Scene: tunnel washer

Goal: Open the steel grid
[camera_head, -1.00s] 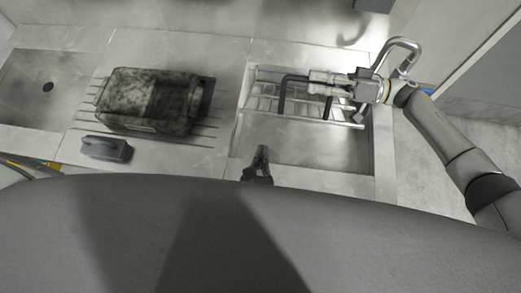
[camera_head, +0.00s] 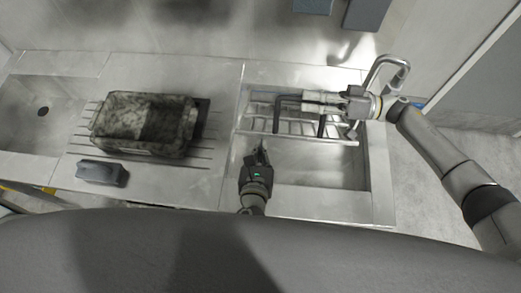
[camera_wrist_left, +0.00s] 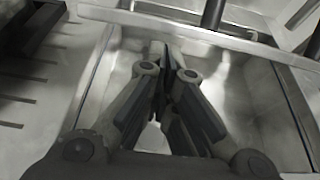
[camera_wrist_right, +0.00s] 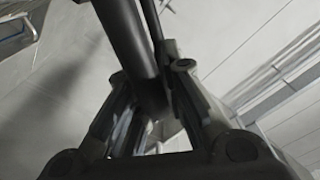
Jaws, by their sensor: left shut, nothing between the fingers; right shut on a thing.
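The steel grid (camera_head: 293,128) is a bright barred frame across the far part of the right-hand basin. A dark U-shaped handle (camera_head: 277,114) stands over the grid. My right gripper (camera_head: 309,103) comes in from the right and is at this handle. In the right wrist view its fingers (camera_wrist_right: 155,105) are shut on a thick dark bar, seemingly the handle. My left gripper (camera_head: 260,148) is shut and empty, close to the grid's near edge above the basin. In the left wrist view its fingertips (camera_wrist_left: 168,55) are together below the grid's front rail (camera_wrist_left: 185,28). Contact cannot be told.
The basin (camera_head: 325,175) is empty in its near part. Left of it, a mottled rectangular box (camera_head: 150,120) and a small grey block (camera_head: 102,173) rest on the ribbed counter. Another sink (camera_head: 40,125) lies far left. A wall rises behind.

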